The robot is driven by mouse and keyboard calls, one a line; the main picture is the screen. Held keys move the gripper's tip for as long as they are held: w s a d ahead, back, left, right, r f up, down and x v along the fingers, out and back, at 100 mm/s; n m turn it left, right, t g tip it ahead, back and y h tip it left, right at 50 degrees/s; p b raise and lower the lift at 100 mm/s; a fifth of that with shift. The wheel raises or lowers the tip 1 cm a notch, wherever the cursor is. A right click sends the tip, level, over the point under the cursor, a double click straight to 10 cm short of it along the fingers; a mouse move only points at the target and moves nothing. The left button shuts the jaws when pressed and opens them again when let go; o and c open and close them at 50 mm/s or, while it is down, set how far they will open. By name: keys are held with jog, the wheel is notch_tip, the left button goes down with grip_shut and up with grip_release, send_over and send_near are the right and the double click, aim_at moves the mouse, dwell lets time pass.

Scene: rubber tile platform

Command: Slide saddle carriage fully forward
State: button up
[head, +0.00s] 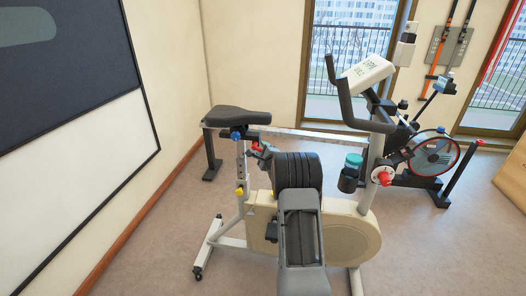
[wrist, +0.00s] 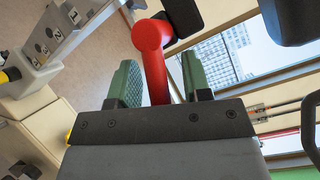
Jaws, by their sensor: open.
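The exercise bike's black saddle (head: 238,116) sits at the upper left of the bike in the head view, above a post with a blue knob (head: 236,135). The saddle carriage under it is small and partly hidden. A red lever (wrist: 152,48) shows in the wrist view, with a rounded end and a shaft running down between my fingers. A small red part near the saddle post shows in the head view (head: 265,146). My gripper (wrist: 160,88) is open, with green fingers on either side of the red lever. I cannot tell whether either finger touches it.
A yellow knob (head: 240,191) sticks out of the lower seat post. The bike's console (head: 366,73), handlebar and teal-capped bottle (head: 351,171) stand to the right. Another machine with a flywheel (head: 435,155) is behind. Floor at the left (head: 160,240) is clear up to the wall.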

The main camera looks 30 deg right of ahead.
grip_shut()
dwell(0.3)
jog(key=shift+w+a+f+m+t+b, duration=0.1)
jog(key=shift+f+m+t+b, duration=0.25)
jog(key=shift+m+b, duration=0.5)
jog(key=shift+r, duration=0.1)
